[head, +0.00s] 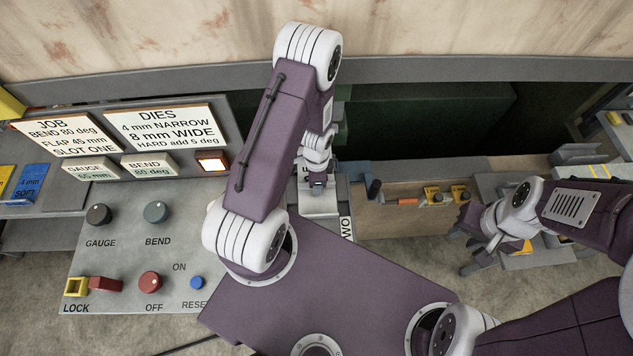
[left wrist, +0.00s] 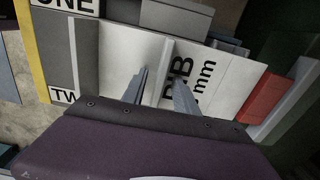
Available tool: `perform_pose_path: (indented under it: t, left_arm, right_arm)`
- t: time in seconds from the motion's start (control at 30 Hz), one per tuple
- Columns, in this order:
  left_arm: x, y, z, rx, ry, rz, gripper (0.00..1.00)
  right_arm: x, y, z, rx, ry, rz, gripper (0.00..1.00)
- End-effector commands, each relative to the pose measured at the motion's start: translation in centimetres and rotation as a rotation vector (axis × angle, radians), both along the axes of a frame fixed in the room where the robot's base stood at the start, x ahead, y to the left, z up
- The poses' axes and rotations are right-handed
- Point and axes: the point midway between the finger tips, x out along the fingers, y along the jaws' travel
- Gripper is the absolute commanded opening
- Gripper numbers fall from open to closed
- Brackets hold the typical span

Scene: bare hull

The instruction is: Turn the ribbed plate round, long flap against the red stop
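The ribbed plate (left wrist: 120,60) is a pale plate with an upright rib and black lettering reading RIB and mm. It lies on the bed beside the slot labels. In the left wrist view, my left gripper (left wrist: 161,92) has its two fingers apart, one on each side of the rib, with gaps visible. Whether either finger touches it I cannot tell. The red stop (left wrist: 263,98) is right of the plate, by a pale bar. In the head view, my left arm hides most of the plate (head: 320,207). My right gripper (head: 468,240) is apart from it, at the right, fingers spread and empty.
A wooden tool board (head: 400,217) and a grey side bench (head: 540,260) lie to the right. A dark opening (head: 430,120) is behind.

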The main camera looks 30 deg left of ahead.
Motion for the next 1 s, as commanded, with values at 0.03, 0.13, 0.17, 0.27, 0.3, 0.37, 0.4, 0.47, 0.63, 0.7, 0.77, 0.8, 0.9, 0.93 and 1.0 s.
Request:
perform_pose_path:
  t: [0.03,0.13,0.17,0.27,0.3,0.37,0.4,0.47,0.63,0.7,0.77,0.8,0.9,0.93,1.0]
  left_arm:
    - [0.0,0.0,0.1,0.0,0.0,0.0,0.35]
    - [-0.01,-0.01,0.1,0.0,0.0,0.0,0.24]
    - [-0.01,-0.01,0.1,0.0,0.0,0.0,0.16]
    - [-0.01,-0.01,0.1,0.0,0.0,0.0,0.0]
    - [-0.01,0.0,0.09,0.0,0.0,0.0,0.0]
    - [-0.02,0.0,0.09,-0.001,0.001,0.0,0.0]
    - [-0.02,0.0,0.09,-0.001,0.001,0.0,0.0]
    - [-0.02,0.0,0.09,-0.001,0.001,0.0,0.0]
    - [-0.02,0.0,0.08,-0.001,0.001,0.0,0.0]
    - [-0.03,-0.01,0.08,-0.001,0.001,0.0,0.0]
    - [-0.03,-0.01,0.08,-0.001,0.001,0.0,0.0]
    - [-0.03,-0.01,0.08,-0.001,0.001,0.0,0.0]
    - [-0.03,-0.01,0.07,-0.001,0.001,0.0,0.0]
    - [-0.03,-0.01,0.07,0.0,0.001,0.0,0.0]
    - [-0.04,-0.01,0.07,0.0,0.001,0.0,0.0]
  right_arm:
    - [0.01,0.0,0.1,0.0,0.0,0.0,0.32]
    - [0.01,0.0,0.1,0.0,0.0,0.0,0.32]
    - [0.01,0.0,0.1,0.0,0.0,0.0,0.32]
    - [0.01,0.0,0.1,0.0,0.0,0.0,0.32]
    - [0.01,0.0,0.1,0.0,0.0,0.0,0.32]
    - [0.01,0.0,0.1,0.0,0.0,0.0,0.32]
    - [0.01,0.0,0.1,0.0,0.0,0.0,0.32]
    - [0.01,0.0,0.1,0.0,0.0,0.0,0.32]
    - [0.0,0.0,0.09,0.0,0.0,0.0,0.32]
    - [0.0,0.0,0.09,0.0,0.0,0.0,0.32]
    - [0.0,0.0,0.09,0.0,0.0,0.0,0.32]
    - [0.0,0.0,0.09,0.0,0.0,0.0,0.32]
    - [0.0,0.0,0.08,0.0,0.0,0.0,0.32]
    - [0.0,0.0,0.08,0.0,0.0,0.0,0.32]
    - [0.0,0.0,0.08,0.0,0.0,0.0,0.32]
